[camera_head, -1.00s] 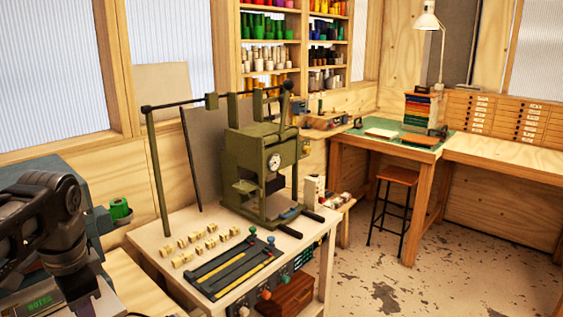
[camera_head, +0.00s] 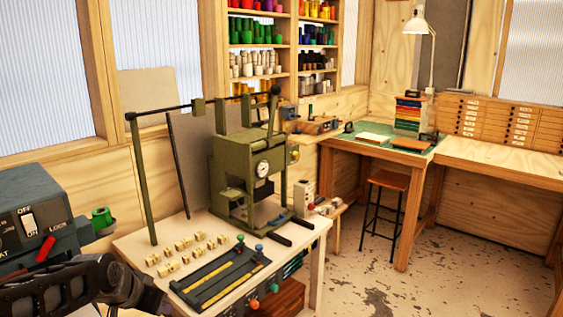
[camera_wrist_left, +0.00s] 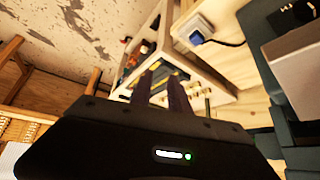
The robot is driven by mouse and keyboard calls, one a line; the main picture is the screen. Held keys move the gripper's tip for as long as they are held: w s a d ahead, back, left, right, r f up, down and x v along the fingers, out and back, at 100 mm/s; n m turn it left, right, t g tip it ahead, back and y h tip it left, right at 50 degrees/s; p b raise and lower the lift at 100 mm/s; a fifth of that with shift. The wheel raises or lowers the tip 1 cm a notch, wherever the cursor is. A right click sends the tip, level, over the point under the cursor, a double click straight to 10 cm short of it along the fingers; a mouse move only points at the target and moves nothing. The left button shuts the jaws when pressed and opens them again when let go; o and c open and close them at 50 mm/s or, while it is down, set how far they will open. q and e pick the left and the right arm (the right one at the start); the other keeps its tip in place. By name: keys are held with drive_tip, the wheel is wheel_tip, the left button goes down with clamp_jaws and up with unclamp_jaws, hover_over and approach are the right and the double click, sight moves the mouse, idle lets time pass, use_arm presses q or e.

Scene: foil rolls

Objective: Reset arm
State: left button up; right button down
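My left arm (camera_head: 60,288) comes in low at the left of the head view, and its gripper end (camera_head: 150,298) is dark and partly cut off by the bottom edge. In the left wrist view the two dark fingers of my left gripper (camera_wrist_left: 162,86) stand apart with a gap between them. Nothing is held between them. My right gripper is in no view. A grey-blue machine (camera_head: 28,215) stands beside the left arm, with an OFF/ON switch and a red lever (camera_head: 46,249). A green foil roll (camera_head: 102,221) sits at its right side.
A light table (camera_head: 135,245) holds a green press (camera_head: 240,170), several small tan blocks (camera_head: 185,247) and a dark slotted tray (camera_head: 222,277). Shelves (camera_head: 263,45) of coloured rolls stand behind. A stool (camera_head: 388,182) and bench are at right. The floor (camera_head: 440,270) there is open.

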use_arm(q)
drive_tip(key=s+d+f+n+h, duration=0.1)
drive_tip(key=s+d+f, duration=0.1)
drive_tip(key=d+f, duration=0.45)
drive_tip(key=s+d+f+n+g+h, duration=0.15)
drive_tip(key=d+f, duration=0.25)
drive_tip(key=f, duration=0.6)
drive_tip(key=s+d+f+n+t, duration=0.1)
drive_tip(key=d+f+n, duration=0.1)
drive_tip(key=d+f, duration=0.45)
drive_tip(key=s+d+f+g, duration=0.2)
drive_tip(key=s+d+f, duration=0.2)
drive_tip(key=s+f, duration=0.3)
drive_tip(key=s+d+f+g+h, duration=0.1)
drive_tip(key=s+d+f+g, duration=0.2)
drive_tip(key=s+f, duration=0.5)
drive_tip(key=s+d+m, duration=0.1)
drive_tip(key=s, duration=0.6)
drive_tip(key=shift+d+g, duration=0.3)
drive_tip(key=shift+g, duration=0.05)
